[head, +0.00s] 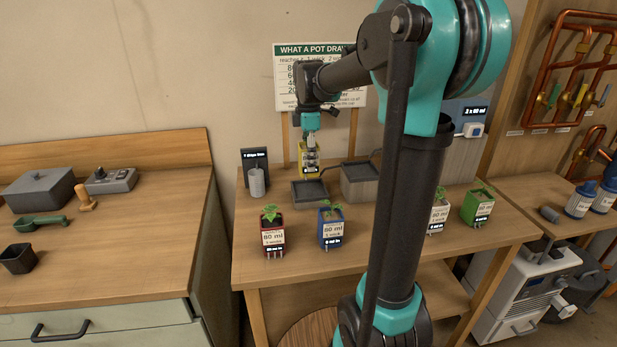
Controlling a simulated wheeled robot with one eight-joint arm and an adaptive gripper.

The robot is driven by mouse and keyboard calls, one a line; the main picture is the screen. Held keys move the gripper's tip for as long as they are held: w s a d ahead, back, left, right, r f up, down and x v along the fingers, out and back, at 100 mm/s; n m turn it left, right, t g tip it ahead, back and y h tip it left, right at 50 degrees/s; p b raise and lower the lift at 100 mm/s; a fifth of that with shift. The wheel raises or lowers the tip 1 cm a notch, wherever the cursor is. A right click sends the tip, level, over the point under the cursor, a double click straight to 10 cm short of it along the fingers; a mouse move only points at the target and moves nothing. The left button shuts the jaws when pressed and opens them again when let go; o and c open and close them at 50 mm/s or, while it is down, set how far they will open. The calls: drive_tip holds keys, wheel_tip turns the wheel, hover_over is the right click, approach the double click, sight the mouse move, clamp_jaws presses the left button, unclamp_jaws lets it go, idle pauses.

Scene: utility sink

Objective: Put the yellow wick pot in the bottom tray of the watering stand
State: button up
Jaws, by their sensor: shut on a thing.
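The yellow wick pot (302,161) is held upright by my gripper (310,142), which comes down on it from above and is shut on it. Part of the pot is covered by the gripper fingers. The pot shows just above the back edge of the lower, left tray (311,198) of the watering stand. I cannot tell whether it is over that tray or behind it. A higher tray on a grey block (361,190) stands to the right, partly behind my arm.
A red pot (272,238) and a blue pot (331,230) stand in front of the trays. A white pot (438,215) and a green pot (478,208) stand to the right. A grey cylinder (257,182) and a dark sign (254,158) are left of the trays.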

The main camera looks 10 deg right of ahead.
drive_tip(key=shift+f, duration=3.25)
drive_tip(key=shift+f, duration=0.1)
drive_tip(key=o, duration=1.3)
drive_tip(key=shift+o, duration=0.2)
wheel_tip(320, 180, up, 12)
drive_tip(key=shift+r, duration=0.15)
